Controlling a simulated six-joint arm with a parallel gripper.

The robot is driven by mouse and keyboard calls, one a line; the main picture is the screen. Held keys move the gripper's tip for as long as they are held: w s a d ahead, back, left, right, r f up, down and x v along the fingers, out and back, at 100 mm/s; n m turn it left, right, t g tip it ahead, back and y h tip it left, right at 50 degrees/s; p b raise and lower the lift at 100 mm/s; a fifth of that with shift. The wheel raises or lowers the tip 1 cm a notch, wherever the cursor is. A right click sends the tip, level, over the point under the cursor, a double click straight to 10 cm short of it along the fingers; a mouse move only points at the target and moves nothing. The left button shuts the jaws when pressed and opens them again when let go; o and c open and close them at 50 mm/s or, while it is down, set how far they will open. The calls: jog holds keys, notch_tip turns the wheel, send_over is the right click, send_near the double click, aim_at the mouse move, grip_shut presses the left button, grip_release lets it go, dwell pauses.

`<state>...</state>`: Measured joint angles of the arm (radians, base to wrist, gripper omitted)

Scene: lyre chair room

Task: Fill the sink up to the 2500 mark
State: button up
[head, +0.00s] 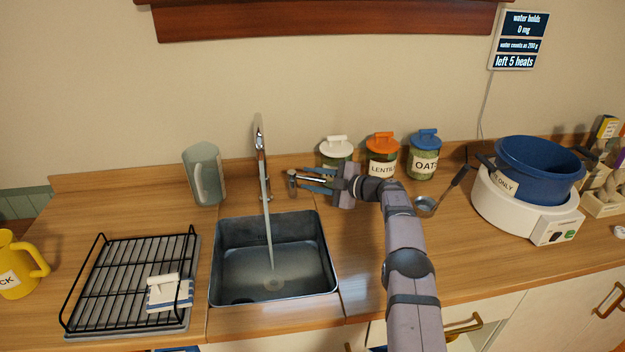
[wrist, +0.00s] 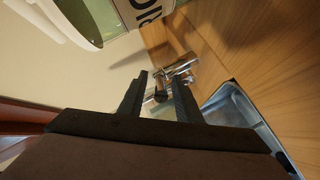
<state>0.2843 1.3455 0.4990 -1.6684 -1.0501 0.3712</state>
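The sink (head: 226,285) is a dark metal basin set in the wooden counter. The chrome faucet (head: 260,138) stands behind it, and a water stream (head: 267,225) falls from it into the basin. Shallow water seems to lie on the bottom; I cannot read a 2500 mark. A chrome tap handle (head: 292,183) stands right of the faucet and also shows in the wrist view (wrist: 178,69). My gripper (head: 311,180) is at this handle, its fingers apart on either side of the lever. In the wrist view my gripper (wrist: 160,88) shows a gap between the fingers; contact is unclear.
A clear pitcher (head: 206,175) stands left of the faucet, a wire rack (head: 105,285) left of the sink. Lidded jars (head: 382,158), a ladle (head: 427,206) and a blue pot (head: 540,170) on a white heater (head: 520,215) are to the right. A yellow jug (head: 15,270) is far left.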

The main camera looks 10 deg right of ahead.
jog(key=shift+d, duration=0.15)
jog(key=shift+b+v, duration=1)
jog(key=shift+v, duration=2.55)
jog(key=shift+s, duration=0.1)
dwell(4.2)
